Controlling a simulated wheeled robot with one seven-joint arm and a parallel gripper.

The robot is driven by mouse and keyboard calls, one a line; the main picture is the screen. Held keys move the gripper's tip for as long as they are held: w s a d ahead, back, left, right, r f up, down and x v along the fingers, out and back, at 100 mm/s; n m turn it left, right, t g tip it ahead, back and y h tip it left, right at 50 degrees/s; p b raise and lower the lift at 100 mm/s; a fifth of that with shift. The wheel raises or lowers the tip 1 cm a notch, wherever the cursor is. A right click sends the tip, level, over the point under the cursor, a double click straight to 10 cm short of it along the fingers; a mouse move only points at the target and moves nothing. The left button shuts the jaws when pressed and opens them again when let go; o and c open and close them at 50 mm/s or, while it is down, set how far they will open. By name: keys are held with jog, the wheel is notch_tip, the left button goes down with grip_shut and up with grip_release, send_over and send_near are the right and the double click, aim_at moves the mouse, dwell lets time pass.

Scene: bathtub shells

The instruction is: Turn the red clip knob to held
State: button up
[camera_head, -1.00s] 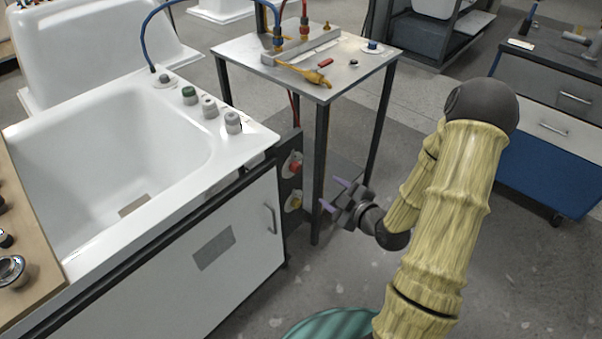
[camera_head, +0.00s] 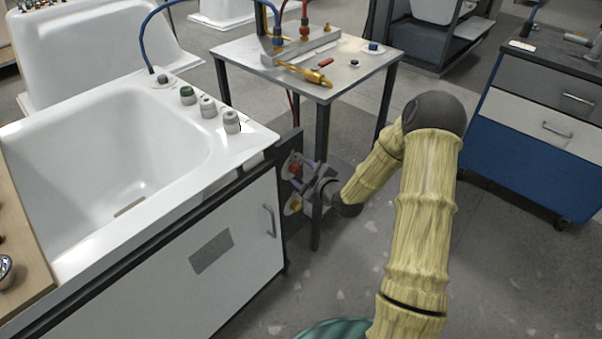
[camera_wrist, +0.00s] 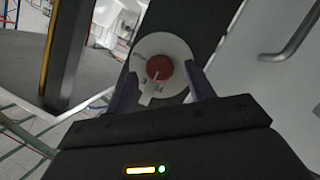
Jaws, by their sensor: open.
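The red clip knob (camera_head: 295,168) sits on a round pale plate on the dark upright panel at the end of the tub cabinet. In the wrist view the red knob (camera_wrist: 159,68) is round, on a white dial plate with small markings too blurred to read; a white pointer extends toward the lower left. My gripper (camera_head: 302,173) is open in front of the panel. In the wrist view its two purple fingers (camera_wrist: 163,90) stand left and right of the dial, with the knob between them. I cannot tell whether they touch it.
The white cabinet door (camera_head: 205,262) with a handle is at left.

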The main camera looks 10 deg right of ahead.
jog(key=shift+w+a+f, duration=0.15)
jog(key=shift+w+a, duration=0.1)
jog(key=shift+w, duration=0.3)
jog(key=c, duration=1)
